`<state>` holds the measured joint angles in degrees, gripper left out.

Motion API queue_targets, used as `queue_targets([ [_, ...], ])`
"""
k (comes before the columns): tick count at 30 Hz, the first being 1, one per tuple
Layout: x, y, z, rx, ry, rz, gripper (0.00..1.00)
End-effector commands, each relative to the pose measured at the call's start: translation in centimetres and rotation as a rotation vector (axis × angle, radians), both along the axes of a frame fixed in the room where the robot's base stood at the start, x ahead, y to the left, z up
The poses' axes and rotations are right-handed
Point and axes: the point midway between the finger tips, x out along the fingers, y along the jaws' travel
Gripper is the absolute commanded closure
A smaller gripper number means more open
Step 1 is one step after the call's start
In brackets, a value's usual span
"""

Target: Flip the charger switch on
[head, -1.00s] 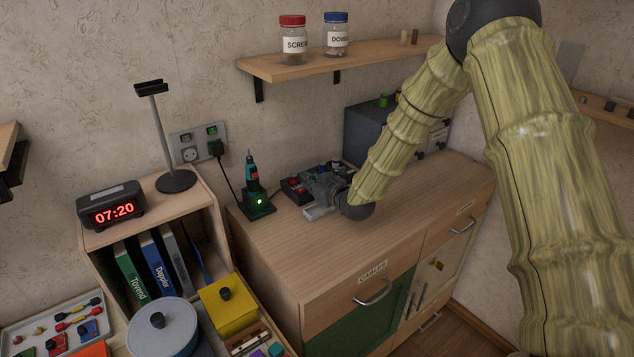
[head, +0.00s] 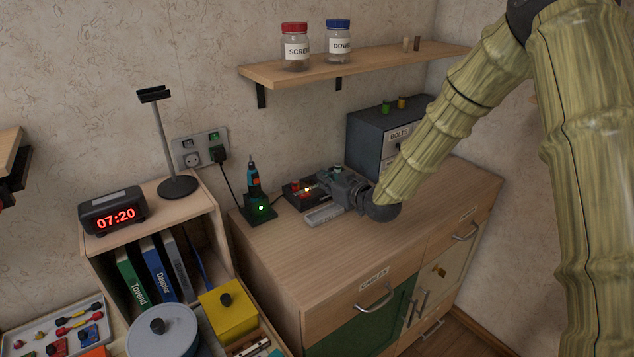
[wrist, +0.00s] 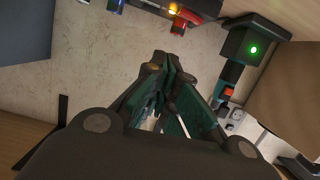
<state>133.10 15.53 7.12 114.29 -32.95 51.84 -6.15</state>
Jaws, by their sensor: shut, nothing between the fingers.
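The black charger dock (head: 258,214) stands on the cabinet top with a green light lit; it also shows in the wrist view (wrist: 238,42). A teal and orange screwdriver (head: 253,178) stands upright in it. To its right is a black box (head: 292,196) with red parts (wrist: 181,22) and a lit amber light (wrist: 173,9); my gripper partly hides it. I cannot tell which part is the charger switch. My gripper (wrist: 170,66) is shut and empty. In the head view it is just right of the black box, and contact cannot be told.
A wall socket plate (head: 201,149) with a black plug is behind the dock. A grey metal box (head: 375,140) stands behind my gripper, under a shelf (head: 360,66) with two jars. A light grey flat block (head: 325,215) lies in front. The front cabinet top is clear.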

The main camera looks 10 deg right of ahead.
Motion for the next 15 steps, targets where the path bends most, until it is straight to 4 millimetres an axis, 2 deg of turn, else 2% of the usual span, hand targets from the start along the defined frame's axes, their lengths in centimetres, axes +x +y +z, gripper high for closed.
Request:
queue_targets([
  [6, -2.6, -1.4, 0.7, 0.0, -0.001, 0.0, 1.0],
  [15, -3.9, -2.1, 1.1, 0.001, 0.0, 0.0, 1.0],
])
